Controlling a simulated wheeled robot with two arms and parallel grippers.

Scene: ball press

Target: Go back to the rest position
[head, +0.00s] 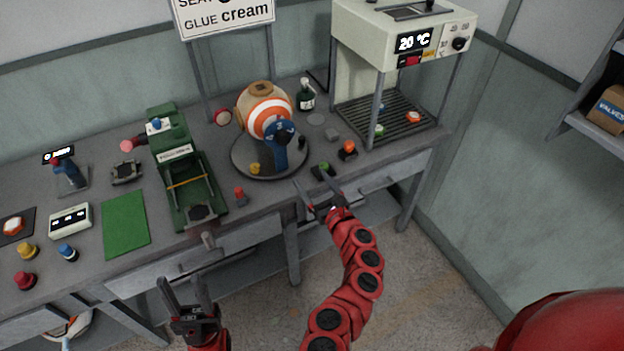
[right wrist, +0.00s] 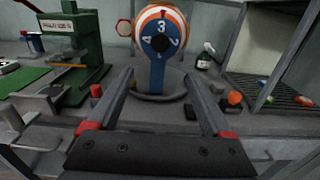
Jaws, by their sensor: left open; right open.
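My left gripper (head: 186,302) is open and empty, low in front of the bench's front edge in the head view. My right gripper (head: 318,194) is open and empty at the bench's front edge, in front of the round stand with the orange and white ball (head: 268,108). In the right wrist view the right gripper's fingers (right wrist: 157,105) are spread apart with nothing between them. The ball with its blue numbered lever (right wrist: 160,48) stands beyond them, apart from the fingers.
The grey bench (head: 80,205) carries a green press (head: 180,170), a green mat (head: 125,222), a white oven-like box (head: 405,40) showing 20 °C, a dark bottle (head: 306,97) and several coloured buttons. A shelf (head: 595,128) is at the right. The floor (head: 420,290) before the bench is clear.

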